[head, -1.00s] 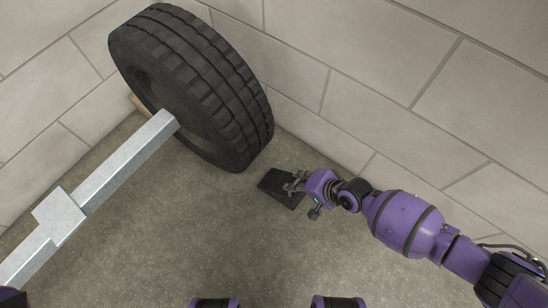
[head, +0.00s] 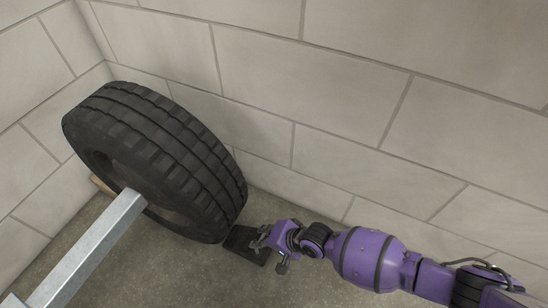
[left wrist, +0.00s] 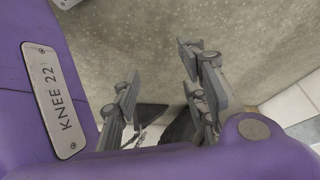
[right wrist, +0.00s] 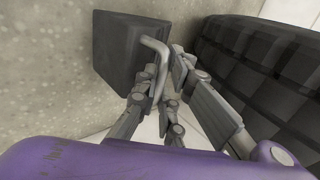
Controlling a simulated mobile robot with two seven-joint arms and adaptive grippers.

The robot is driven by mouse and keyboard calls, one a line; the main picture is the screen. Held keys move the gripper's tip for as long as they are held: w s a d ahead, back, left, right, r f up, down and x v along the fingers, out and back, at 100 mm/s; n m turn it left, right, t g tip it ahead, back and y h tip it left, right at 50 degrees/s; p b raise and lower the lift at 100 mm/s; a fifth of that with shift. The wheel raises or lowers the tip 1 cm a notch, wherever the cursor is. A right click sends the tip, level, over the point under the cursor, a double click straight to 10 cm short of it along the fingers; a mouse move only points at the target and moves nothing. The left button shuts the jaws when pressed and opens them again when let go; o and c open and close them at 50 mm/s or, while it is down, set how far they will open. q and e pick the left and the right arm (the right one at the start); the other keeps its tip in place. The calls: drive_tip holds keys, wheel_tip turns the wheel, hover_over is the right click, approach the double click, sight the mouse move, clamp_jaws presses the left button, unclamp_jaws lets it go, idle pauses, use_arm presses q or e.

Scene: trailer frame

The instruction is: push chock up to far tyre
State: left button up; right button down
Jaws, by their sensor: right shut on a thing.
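The far tyre (head: 165,150) is a large black wheel standing on the floor close to the wall; it also shows at the right of the right wrist view (right wrist: 262,62). The dark chock (head: 240,248) lies on the floor at the tyre's lower right side; in the right wrist view it is a black block (right wrist: 115,48) with a bent grey handle (right wrist: 158,52). My right gripper (head: 262,240) is shut on that handle. The chock is very close to the tread; I cannot tell if they touch. My left gripper (left wrist: 162,65) is open, its fingers apart, outside the head view.
A pale metal axle beam (head: 95,245) runs from the wheel's hub to the lower left. A block wall (head: 330,110) stands close behind the tyre and my right arm. A brown piece (head: 101,186) shows behind the tyre at left. Floor (head: 180,275) in front is bare.

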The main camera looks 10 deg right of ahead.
drive_tip(key=a, duration=0.1)
drive_tip(key=w+a+b, duration=0.1)
drive_tip(key=w+a, duration=0.1)
drive_tip(key=shift+w+f+b, duration=0.15)
drive_tip(key=shift+f+b, duration=0.1)
drive_tip(key=shift+b, duration=0.1)
drive_tip(key=shift+w+a+r, duration=0.1)
drive_tip(key=shift+w+a, duration=0.65)
drive_tip(key=shift+a, duration=0.3)
use_arm(q)
drive_tip(key=shift+w+b+x, duration=0.25)
drive_tip(key=shift+b+x, duration=0.1)
drive_tip(key=shift+x, duration=0.8)
use_arm(e)
drive_tip(key=shift+w+a, duration=0.7)
drive_tip(key=shift+a, duration=0.2)
drive_tip(key=shift+w+a, duration=0.25)
drive_tip(key=shift+a, duration=0.15)
drive_tip(key=c, duration=1.8)
unclamp_jaws()
drive_tip(key=shift+w, duration=0.1)
drive_tip(key=v, duration=1.2)
drive_tip(key=shift+s+d+f, duration=0.3)
drive_tip(key=shift+s+f, duration=0.05)
